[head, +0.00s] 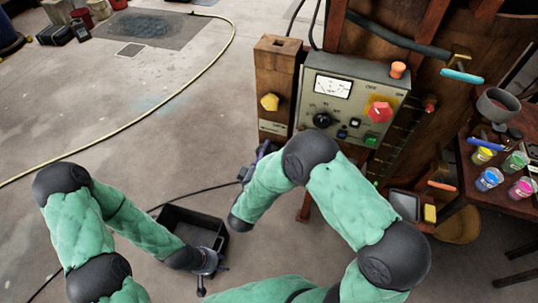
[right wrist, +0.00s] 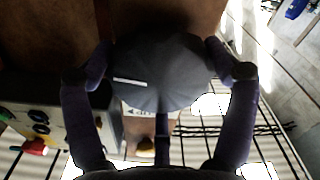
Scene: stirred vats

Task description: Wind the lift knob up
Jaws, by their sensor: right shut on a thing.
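The lift knob (right wrist: 160,75) is a large dark grey round knob with a white mark, seen close up in the right wrist view. My right gripper (right wrist: 165,70) is shut on it, one finger at each side. In the head view my right gripper (head: 258,158) shows only partly, low in front of the wooden post (head: 277,75); my arm hides much of it, and I cannot make out the knob there. My left gripper (head: 212,277) is open and empty, low at the left, over or in front of a black bin (head: 188,222).
A control panel (head: 345,95) with a gauge, a red knob and buttons stands right of the post. A yellow knob (head: 269,102) is on the post. A side table at the right holds several paint jars (head: 489,179). A yellow hose (head: 150,108) crosses the open floor at left.

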